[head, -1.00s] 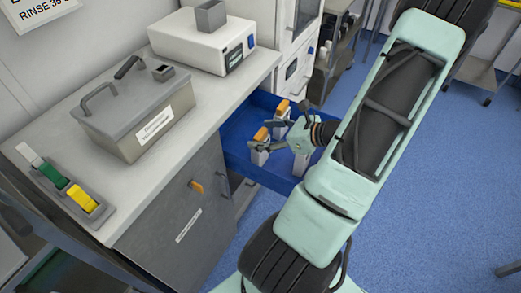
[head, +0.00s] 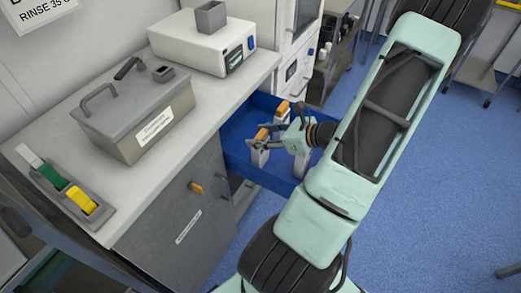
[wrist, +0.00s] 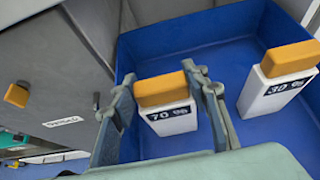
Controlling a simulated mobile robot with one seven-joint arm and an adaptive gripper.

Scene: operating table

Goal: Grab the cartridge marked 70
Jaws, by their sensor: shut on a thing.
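The cartridge marked 70 % (wrist: 168,118) is a white block with an orange top. It stands upright in the blue drawer, and also shows in the head view (head: 259,157). In the head view my gripper (head: 262,140) reaches in from the right and partly hides the cartridge. A similar cartridge marked 30 % (wrist: 276,92) stands to the right in the wrist view, apart from my fingers.
The open blue drawer (head: 237,143) has raised walls around the cartridges. The grey cabinet (head: 180,215) and worktop lie to the left, with a lidded grey container (head: 130,115) on top.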

